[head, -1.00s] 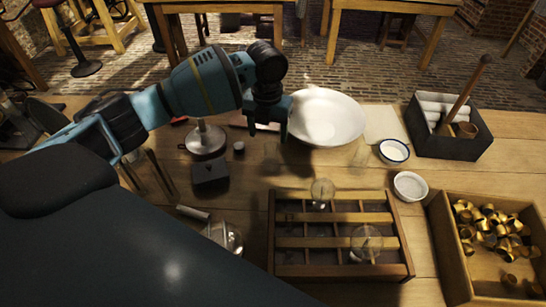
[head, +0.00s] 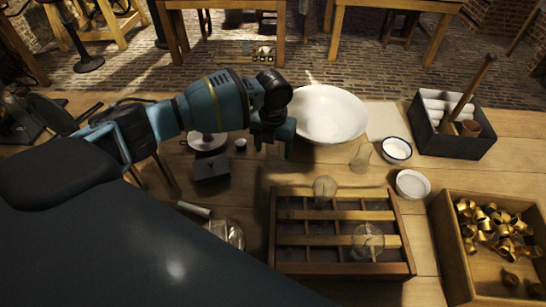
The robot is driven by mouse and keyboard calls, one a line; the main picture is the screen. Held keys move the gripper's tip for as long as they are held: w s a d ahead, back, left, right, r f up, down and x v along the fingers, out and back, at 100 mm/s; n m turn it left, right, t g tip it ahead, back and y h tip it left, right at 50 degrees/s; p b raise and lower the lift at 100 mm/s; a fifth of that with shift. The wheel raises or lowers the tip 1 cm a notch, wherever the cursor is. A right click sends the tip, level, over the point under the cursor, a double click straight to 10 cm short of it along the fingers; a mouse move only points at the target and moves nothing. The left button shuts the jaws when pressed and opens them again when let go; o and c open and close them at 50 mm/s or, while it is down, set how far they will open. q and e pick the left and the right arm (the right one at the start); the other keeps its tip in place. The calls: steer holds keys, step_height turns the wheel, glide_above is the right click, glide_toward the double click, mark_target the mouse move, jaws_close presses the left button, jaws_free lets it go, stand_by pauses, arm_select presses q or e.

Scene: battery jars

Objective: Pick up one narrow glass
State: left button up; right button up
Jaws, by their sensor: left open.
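A clear narrow glass (head: 361,157) stands on the table in front of the white bowl, to the left of the blue-rimmed dish. Two round clear glass vessels sit at the wooden rack, one at its back bar (head: 325,190) and one toward its front right (head: 367,241). My left gripper (head: 273,150) is open, pointing down just left of the bowl and behind the rack. A faint clear glass seen there earlier is now hard to make out at the jaws; I cannot tell whether it is between the fingers. My right gripper is not in view.
The white bowl (head: 328,114) stands close right of the left gripper. The divided rack (head: 273,250) lies in front. A small dark box (head: 211,167), blue-rimmed dish (head: 397,150), white dish (head: 412,184), black box (head: 455,145) and crate of brass rings (head: 447,255) surround it.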

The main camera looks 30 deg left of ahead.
arm_select(q)
steer(key=shift+c, duration=0.3)
steer(key=c, duration=1.1)
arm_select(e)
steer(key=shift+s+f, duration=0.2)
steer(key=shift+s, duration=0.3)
arm_select(q)
step_height(320, 180, up, 10)
steer(key=shift+r, duration=0.1)
steer(key=shift+c, duration=0.2)
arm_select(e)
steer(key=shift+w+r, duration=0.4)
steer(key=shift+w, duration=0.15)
